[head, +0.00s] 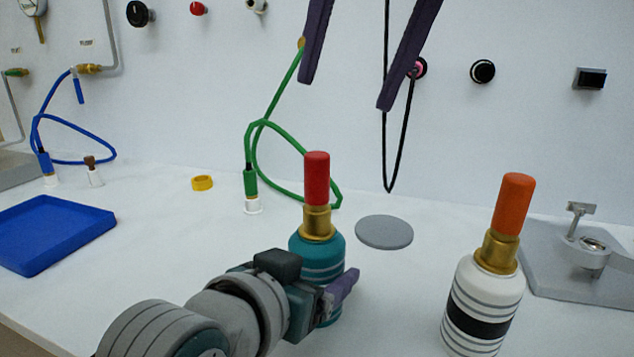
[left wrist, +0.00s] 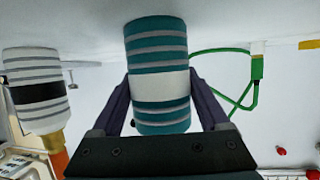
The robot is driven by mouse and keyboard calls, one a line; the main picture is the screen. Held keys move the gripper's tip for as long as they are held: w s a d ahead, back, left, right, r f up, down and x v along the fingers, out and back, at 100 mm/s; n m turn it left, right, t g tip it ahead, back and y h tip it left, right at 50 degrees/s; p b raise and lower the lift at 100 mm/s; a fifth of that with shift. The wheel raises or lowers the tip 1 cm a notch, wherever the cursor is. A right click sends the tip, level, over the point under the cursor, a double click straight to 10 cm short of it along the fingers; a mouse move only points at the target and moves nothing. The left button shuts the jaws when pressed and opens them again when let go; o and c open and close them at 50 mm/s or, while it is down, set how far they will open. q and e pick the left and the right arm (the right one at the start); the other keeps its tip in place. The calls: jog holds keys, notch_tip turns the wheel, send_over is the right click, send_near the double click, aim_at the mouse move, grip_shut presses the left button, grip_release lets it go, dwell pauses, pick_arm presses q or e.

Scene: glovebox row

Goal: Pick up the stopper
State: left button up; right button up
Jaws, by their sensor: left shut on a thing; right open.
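A teal bottle (head: 318,250) with pale bands stands on the white bench, with a red stopper (head: 317,178) upright in its brass-coloured neck. My left gripper (head: 338,290) is shut on the bottle's body; in the left wrist view the banded body (left wrist: 158,60) sits between its two fingers. The bottle's neck and stopper are hidden there. A white bottle (head: 484,300) with a black band stands to the right with an orange stopper (head: 514,204). My right gripper (head: 345,94) is open and empty, its purple fingers above the red stopper and farther right, apart from it.
A grey disc (head: 384,232) lies behind the teal bottle. A green hose (head: 262,140) hangs at the wall behind it.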

aim_at(321, 157)
jog(key=w+a+f+n, duration=0.1)
jog(key=f+n, duration=0.1)
jog(key=f, duration=0.1)
jog(key=w+a+f+n, duration=0.1)
jog(key=f+n, duration=0.2)
jog(key=f, duration=0.1)
jog(key=w+a+f+n, duration=0.1)
jog(key=f+n, duration=0.1)
jog(key=f, duration=0.1)
jog(key=shift+w+f+n+t+h, duration=0.3)
jog(key=shift+w+f+h, duration=0.05)
jog(key=shift+f+h, duration=0.05)
jog(key=shift+c, duration=0.2)
grip_shut()
dwell(0.4)
